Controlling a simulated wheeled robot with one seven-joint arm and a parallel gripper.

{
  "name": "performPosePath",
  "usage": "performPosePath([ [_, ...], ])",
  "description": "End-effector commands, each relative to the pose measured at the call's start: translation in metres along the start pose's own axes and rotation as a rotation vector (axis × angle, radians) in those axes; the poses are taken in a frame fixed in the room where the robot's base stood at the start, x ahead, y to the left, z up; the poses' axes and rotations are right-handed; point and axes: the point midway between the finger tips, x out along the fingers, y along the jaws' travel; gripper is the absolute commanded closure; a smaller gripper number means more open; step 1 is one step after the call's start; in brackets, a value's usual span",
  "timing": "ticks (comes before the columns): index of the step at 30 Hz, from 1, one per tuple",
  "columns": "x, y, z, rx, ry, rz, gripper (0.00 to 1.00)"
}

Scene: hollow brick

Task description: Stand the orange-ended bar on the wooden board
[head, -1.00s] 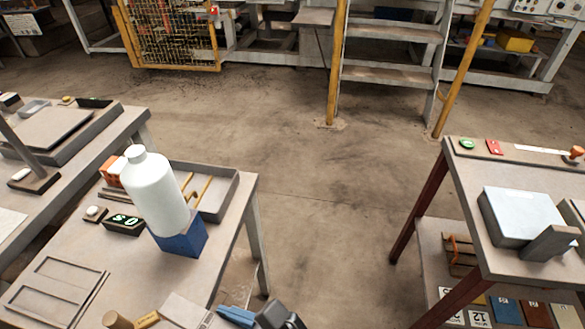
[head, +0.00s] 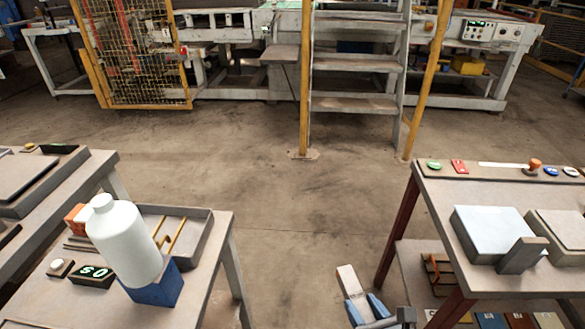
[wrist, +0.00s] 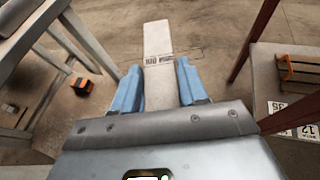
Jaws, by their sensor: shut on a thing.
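My gripper (head: 366,308) shows at the bottom of the head view, with blue fingers, over the floor between two tables. It is shut on a pale bar (head: 346,280). In the wrist view the bar (wrist: 158,45) points straight away between the blue fingers (wrist: 158,85), with a dark printed mark across it. I cannot make out an orange end on it; part of the bar is hidden by the gripper. No board is clearly wooden; a beige slab (head: 562,228) lies at the right edge of the right table.
The right table (head: 440,205) holds a pale blue block (head: 490,232), a grey upright piece (head: 521,256) and a row of buttons.

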Motion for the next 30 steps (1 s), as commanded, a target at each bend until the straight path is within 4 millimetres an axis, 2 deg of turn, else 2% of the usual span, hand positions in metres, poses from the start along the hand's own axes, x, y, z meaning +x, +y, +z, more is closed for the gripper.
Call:
performPosePath([
  [1,0.0,-0.016,-0.006,0.018,0.001,-0.048,1.0],
  [3,0.0,-0.033,-0.013,0.036,-0.001,-0.104,1.0],
  [6,-0.001,-0.051,-0.02,0.056,-0.003,-0.166,1.0],
  [10,-0.003,-0.066,-0.027,0.071,-0.004,-0.214,1.0],
  [15,-0.003,-0.071,-0.029,0.077,-0.006,-0.233,1.0],
  [30,-0.003,-0.07,-0.03,0.075,-0.006,-0.231,1.0],
])
